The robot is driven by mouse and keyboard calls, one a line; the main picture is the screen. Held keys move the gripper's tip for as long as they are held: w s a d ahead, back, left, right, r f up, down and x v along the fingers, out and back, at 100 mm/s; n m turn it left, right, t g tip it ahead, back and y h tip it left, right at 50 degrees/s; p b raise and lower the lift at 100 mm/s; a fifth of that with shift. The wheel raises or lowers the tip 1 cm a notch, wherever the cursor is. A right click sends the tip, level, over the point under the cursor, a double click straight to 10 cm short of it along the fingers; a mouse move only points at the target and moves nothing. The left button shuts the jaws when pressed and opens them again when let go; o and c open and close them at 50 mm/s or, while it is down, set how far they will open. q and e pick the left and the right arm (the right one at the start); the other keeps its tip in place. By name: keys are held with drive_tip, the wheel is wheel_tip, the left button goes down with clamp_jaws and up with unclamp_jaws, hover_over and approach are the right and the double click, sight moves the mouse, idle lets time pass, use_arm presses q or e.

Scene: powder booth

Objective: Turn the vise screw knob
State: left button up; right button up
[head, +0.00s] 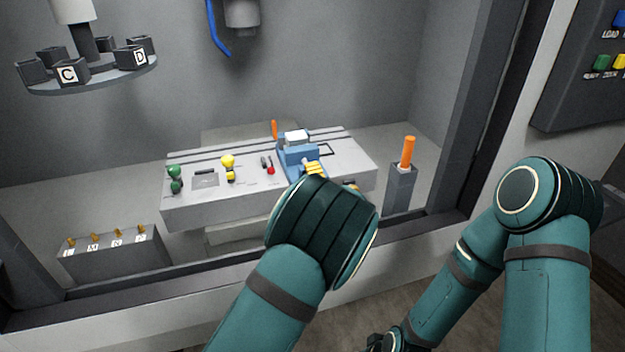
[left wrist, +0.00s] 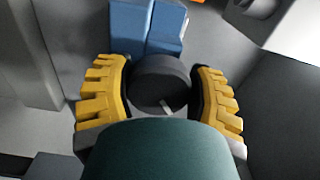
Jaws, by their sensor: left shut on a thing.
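The blue vise (head: 298,155) stands on the grey machine table (head: 200,208), with a light block (head: 296,137) in its jaws. In the left wrist view the vise (left wrist: 148,25) is at the top. Its round dark screw knob (left wrist: 160,82), with a small white mark, is in front of it. My left gripper (left wrist: 162,92) is shut on the knob, one yellow finger on each side. In the head view my wrist hides the knob and most of the left gripper (head: 314,169). My right gripper (head: 382,342) is low at the bottom edge, partly cut off.
An orange-handled tool (head: 408,152) stands in a grey holder at the right. A lettered carousel (head: 95,78) hangs upper left. The booth's front sill (head: 150,290) lies below my left arm.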

use_arm(q)
drive_tip(key=n, duration=0.2)
drive_tip(key=n+b, duration=0.1)
drive_tip(key=n, duration=0.2)
drive_tip(key=shift+f+n+b, duration=0.25)
drive_tip(key=shift+n+b, duration=0.05)
drive_tip(key=shift+b, duration=0.05)
drive_tip(key=n+b, duration=0.2)
drive_tip(key=n, duration=0.2)
drive_tip(key=shift+d+n, duration=0.1)
drive_tip(key=shift+n, duration=0.2)
drive_tip(key=o, duration=1.2)
drive_tip(key=shift+c, duration=0.2)
drive_tip(key=shift+o, duration=0.2)
drive_tip(key=shift+r, duration=0.1)
wheel_tip(320, 180, up, 10)
